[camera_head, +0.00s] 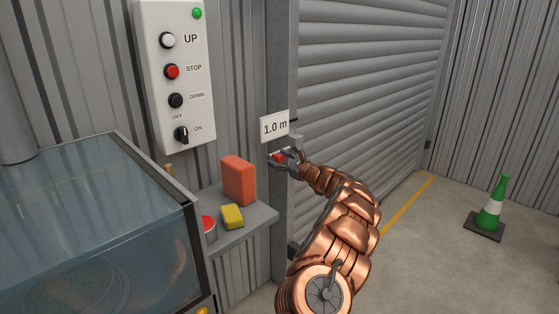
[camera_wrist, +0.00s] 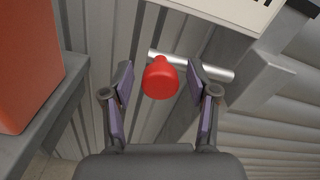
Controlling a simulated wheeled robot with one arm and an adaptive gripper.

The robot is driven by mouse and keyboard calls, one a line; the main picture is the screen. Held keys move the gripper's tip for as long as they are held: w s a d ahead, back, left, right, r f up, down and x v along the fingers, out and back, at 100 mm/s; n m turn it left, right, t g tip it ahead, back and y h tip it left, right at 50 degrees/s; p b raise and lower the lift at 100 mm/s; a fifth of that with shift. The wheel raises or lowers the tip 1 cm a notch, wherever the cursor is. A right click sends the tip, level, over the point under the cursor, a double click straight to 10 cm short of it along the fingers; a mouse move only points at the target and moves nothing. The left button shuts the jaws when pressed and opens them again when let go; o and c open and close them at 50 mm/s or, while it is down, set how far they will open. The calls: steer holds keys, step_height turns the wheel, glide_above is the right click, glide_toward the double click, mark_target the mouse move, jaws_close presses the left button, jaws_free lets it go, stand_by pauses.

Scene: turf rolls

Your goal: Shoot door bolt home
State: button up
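The door bolt is a silver bar (camera_wrist: 215,69) with a red knob (camera_wrist: 160,78), below the "1.0 m" sign (camera_head: 275,126) on the door post. In the wrist view the red knob stands between the two fingers of my gripper (camera_wrist: 160,88), with a gap on each side. The bar runs across behind the fingers, its right end near a grey bracket (camera_wrist: 262,80) beside the shutter. In the head view my gripper (camera_head: 284,157) is at the post, and the red knob shows small between its fingers. The roller shutter door (camera_head: 365,90) is down as far as I see.
A shelf (camera_head: 255,217) left of the post holds an orange block (camera_head: 238,180), a yellow block (camera_head: 232,217) and a red-topped item (camera_head: 208,224). A control panel (camera_head: 174,75) hangs above. A green cone (camera_head: 490,208) stands on open floor at right.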

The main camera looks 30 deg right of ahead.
jaws_close()
stand_by(0.4)
